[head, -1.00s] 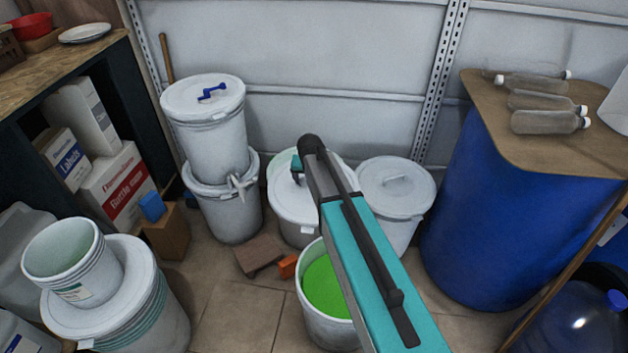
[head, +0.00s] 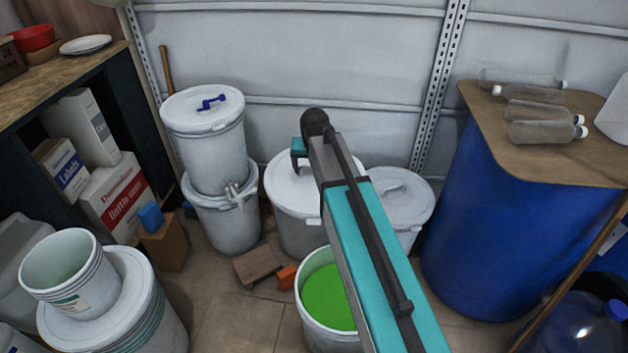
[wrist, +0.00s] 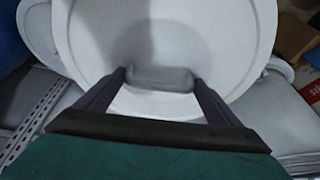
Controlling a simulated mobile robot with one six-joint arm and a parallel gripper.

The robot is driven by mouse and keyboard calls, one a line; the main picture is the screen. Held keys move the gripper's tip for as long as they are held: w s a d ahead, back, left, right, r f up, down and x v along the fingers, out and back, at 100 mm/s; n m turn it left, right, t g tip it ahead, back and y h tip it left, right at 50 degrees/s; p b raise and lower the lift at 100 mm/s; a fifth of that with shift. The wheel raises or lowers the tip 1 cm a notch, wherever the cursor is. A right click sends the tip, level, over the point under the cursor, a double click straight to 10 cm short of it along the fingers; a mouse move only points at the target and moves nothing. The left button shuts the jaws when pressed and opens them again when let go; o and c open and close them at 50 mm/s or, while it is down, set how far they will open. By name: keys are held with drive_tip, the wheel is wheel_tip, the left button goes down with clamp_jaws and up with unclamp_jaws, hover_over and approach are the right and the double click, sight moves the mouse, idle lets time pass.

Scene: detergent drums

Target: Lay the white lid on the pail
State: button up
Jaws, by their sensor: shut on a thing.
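The white lid (head: 288,187) lies level over the mouth of a white pail (head: 298,235) behind the open pail of green stuff. I cannot tell whether the lid rests on the rim or is just above it. In the wrist view the lid (wrist: 225,45) fills the middle, with its raised handle (wrist: 160,82) between the two dark fingers. My gripper (wrist: 160,80) is shut on that handle.
A pail with green contents (head: 328,298) stands open in front. A lidded pail (head: 402,200) stands close on the right, stacked pails (head: 205,140) on the left. A blue drum (head: 490,220) is at right. A brown block (head: 257,265) and orange block (head: 288,277) lie on the floor.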

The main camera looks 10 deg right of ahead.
drive_tip(key=s+r+n, duration=0.1)
drive_tip(key=s+r, duration=0.2)
drive_tip(key=r, duration=0.4)
drive_tip(key=s+r, duration=0.4)
drive_tip(key=r, duration=0.3)
drive_tip(key=s+r+n+y, duration=0.1)
drive_tip(key=s+r, duration=0.3)
drive_tip(key=r, duration=0.3)
drive_tip(key=shift+s+a+n, duration=0.15)
drive_tip(key=shift+s+n, duration=0.1)
drive_tip(key=shift+n, duration=0.05)
drive_tip(key=shift+f, duration=0.1)
